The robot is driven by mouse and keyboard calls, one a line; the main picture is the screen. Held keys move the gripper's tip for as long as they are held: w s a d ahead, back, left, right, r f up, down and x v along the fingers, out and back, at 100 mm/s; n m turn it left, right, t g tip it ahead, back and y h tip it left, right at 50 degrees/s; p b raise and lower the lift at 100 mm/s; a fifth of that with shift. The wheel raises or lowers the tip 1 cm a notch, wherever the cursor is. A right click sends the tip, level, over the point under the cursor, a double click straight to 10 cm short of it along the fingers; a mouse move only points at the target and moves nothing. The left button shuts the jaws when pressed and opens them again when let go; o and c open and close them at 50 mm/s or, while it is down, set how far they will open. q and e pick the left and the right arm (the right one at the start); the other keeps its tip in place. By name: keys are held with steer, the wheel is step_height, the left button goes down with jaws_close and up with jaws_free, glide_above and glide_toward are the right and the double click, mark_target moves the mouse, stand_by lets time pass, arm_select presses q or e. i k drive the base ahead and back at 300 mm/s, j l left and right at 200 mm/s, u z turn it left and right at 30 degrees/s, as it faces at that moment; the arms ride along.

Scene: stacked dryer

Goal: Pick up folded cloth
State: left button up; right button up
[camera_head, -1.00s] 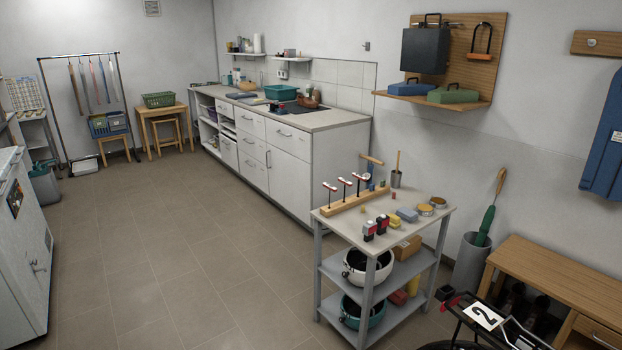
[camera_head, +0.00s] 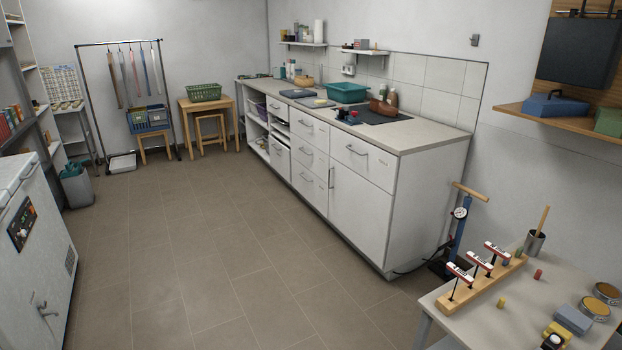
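No thing in view is clearly a folded cloth. A flat dark blue-grey item (camera_head: 297,93) lies on the far part of the white counter (camera_head: 425,135); it could be folded cloth, but it is too small to tell. A second flat blue item (camera_head: 317,102) with something pale yellow on it lies just in front of it, left of a teal basin (camera_head: 346,92). Neither of my grippers is in view.
Open tiled floor (camera_head: 190,250) runs along the counter's left side. A workbench (camera_head: 560,285) with small parts stands at the lower right, with a blue pump (camera_head: 459,225) behind it. A white machine (camera_head: 35,250) stands at the left. A clothes rack (camera_head: 120,42) and wooden table (camera_head: 210,103) are at the back.

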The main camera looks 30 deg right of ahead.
mark_target(570, 319)
steer(key=i+j, duration=0.15)
steer(key=i, duration=0.3)
steer(key=i+j, duration=0.15)
steer(key=i, duration=0.35)
steer(key=i+j, duration=0.15)
steer(key=i, duration=0.3)
steer(key=z, duration=2.1)
